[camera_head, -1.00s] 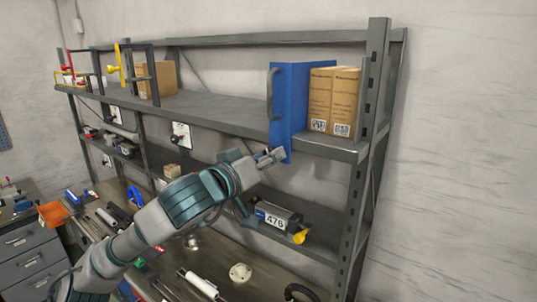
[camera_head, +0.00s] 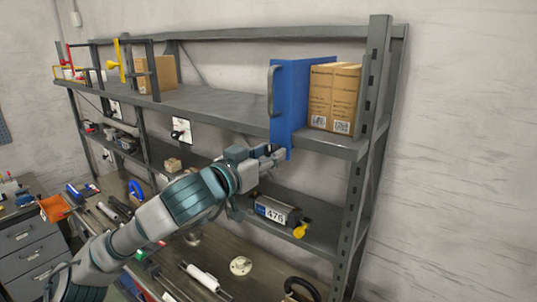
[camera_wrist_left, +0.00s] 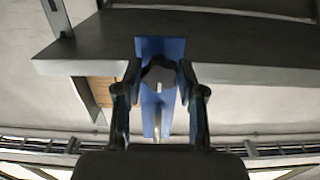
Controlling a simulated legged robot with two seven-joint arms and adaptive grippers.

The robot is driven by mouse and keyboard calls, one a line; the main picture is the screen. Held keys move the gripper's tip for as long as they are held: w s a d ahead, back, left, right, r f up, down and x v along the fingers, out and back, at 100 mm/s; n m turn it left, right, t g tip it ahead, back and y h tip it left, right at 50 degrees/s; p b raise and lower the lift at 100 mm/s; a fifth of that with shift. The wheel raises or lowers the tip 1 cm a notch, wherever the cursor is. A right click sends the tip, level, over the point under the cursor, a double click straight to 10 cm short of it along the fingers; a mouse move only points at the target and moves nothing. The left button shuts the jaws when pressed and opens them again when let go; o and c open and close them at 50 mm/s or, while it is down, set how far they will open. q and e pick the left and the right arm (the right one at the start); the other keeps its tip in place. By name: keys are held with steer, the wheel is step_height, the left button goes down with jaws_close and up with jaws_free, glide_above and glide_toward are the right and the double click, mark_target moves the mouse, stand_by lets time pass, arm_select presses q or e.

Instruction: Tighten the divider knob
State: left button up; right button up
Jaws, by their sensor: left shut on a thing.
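The blue divider (camera_head: 291,105) stands upright on the top shelf, with a grey handle on its left edge. Its lower end hangs below the shelf's front edge. In the left wrist view the underside of the blue divider (camera_wrist_left: 176,48) shows a dark, lobed knob (camera_wrist_left: 158,73) with a pale mark. My left gripper (camera_head: 274,152) is below the shelf edge at the divider's lower end. In the left wrist view the gripper (camera_wrist_left: 160,82) has its two fingers on either side of the knob, shut on it. My right gripper is not in view.
Cardboard boxes (camera_head: 334,97) stand right of the divider on the top shelf (camera_head: 220,107). A device marked 476 (camera_head: 276,211) sits on the shelf below, close under my left arm. A grey upright (camera_head: 364,170) bounds the right side. Tools lie on the bench (camera_head: 215,262).

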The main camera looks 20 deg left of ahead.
arm_select(q)
steer(key=shift+f, duration=0.1)
steer(key=o, duration=1.2)
steer(key=shift+c, duration=0.2)
steer(key=shift+s+a, duration=0.1)
steer(key=shift+s+a, duration=0.1)
steer(key=v, duration=1.1)
steer(key=shift+s+a, duration=0.2)
steer(key=shift+s, duration=0.1)
steer(key=shift+d, duration=0.1)
